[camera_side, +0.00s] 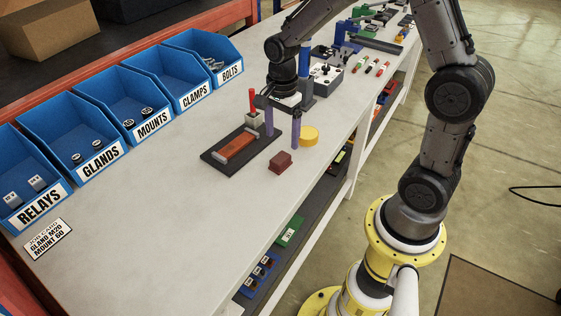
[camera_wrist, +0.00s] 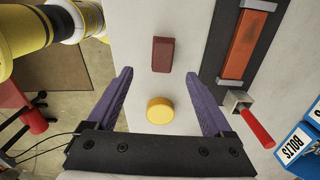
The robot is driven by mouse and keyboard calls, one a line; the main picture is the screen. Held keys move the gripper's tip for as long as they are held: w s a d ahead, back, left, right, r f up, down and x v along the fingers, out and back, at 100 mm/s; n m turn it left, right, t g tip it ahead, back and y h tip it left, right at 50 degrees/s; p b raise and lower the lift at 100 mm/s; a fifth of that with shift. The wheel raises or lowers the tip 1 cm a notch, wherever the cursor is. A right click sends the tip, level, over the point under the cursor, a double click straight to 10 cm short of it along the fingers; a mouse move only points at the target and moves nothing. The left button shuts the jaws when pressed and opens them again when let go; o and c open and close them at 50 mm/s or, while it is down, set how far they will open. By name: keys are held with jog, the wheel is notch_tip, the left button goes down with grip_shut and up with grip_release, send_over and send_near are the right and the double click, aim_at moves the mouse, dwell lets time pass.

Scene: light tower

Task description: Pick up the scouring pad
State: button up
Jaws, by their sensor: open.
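The scouring pad appears to be the small dark red block (camera_side: 280,162), lying flat on the pale bench top near its front edge. In the wrist view the red block (camera_wrist: 163,54) lies just beyond the fingertips, roughly centred between them. My gripper (camera_side: 283,140) points down with its two purple fingers apart and nothing between them. In the side view it is above the bench, behind the red block. In the wrist view my gripper (camera_wrist: 159,73) is open, with a yellow round piece (camera_wrist: 160,110) visible on the bench between the fingers.
A dark fixture (camera_side: 215,157) with an orange strip lies left of the red block. A small grey holder (camera_side: 253,121) with a red-handled item stands near the fingers. The yellow piece (camera_side: 309,136) is close by. Labelled blue bins line the back.

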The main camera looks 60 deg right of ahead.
aim_at(281, 157)
jog(key=f, duration=0.8)
jog(key=shift+w+f, duration=0.25)
jog(key=shift+f, duration=0.15)
grip_shut()
